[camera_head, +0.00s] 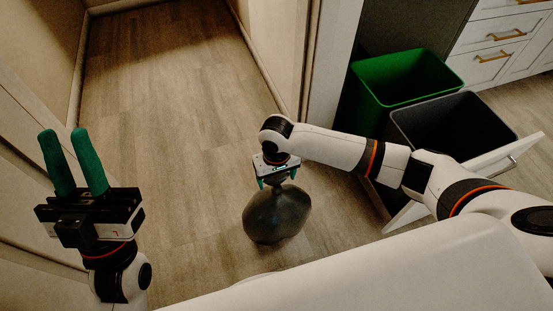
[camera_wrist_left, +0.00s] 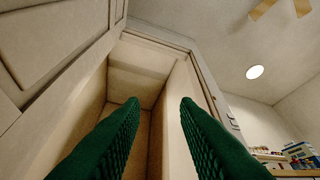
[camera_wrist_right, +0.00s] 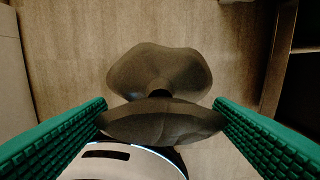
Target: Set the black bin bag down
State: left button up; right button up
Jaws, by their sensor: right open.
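The black bin bag (camera_head: 277,215) is a rounded dark bundle with a narrow tied neck, upright below my right gripper (camera_head: 277,181) in the head view. It appears to rest on the wooden floor, though its underside is hidden. In the right wrist view the bag (camera_wrist_right: 160,72) has its flared top (camera_wrist_right: 160,122) between the two green fingers of my right gripper (camera_wrist_right: 160,105). Those fingers are spread wide, one at each side of the top. My left gripper (camera_head: 62,134) is raised at the left, open and empty, with its fingers pointing up.
A green bin (camera_head: 400,80) and a dark grey bin (camera_head: 450,125) stand in a pulled-out drawer (camera_head: 505,155) at the right. White cabinets (camera_head: 495,40) stand behind it. A door frame (camera_head: 330,60) is beyond the bag. Wooden floor (camera_head: 170,90) is clear left and behind.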

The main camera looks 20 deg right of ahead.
notch_tip(320, 180, up, 6)
jog(key=shift+f+p, duration=0.1)
jog(key=shift+p, duration=1.1)
jog(key=s+a+r+n+t+y+p, duration=0.25)
jog(key=a+r+t+y, duration=0.4)
jog(key=a+r, duration=0.4)
pick_arm(q)
jog(key=w+f+g+y, duration=0.2)
jog(key=w+f+g, duration=0.1)
jog(key=f+g, duration=0.3)
jog(key=w+f+g+y, duration=0.2)
jog(key=w+f+g, duration=0.2)
jog(key=f+g, duration=0.2)
notch_tip(320, 180, down, 2)
jog(key=shift+w+a+f+g+y, duration=0.1)
jog(key=shift+w+a+g+y, duration=0.1)
jog(key=shift+w+g+y, duration=0.1)
pick_arm(e)
jog(key=s+d+r+t+h, duration=0.2)
jog(key=s+d+r+t, duration=0.1)
jog(key=d+r+t, duration=0.7)
jog(key=shift+d+r+h, duration=0.35)
jog(key=shift+d+r, duration=0.2)
jog(key=shift+d, duration=0.5)
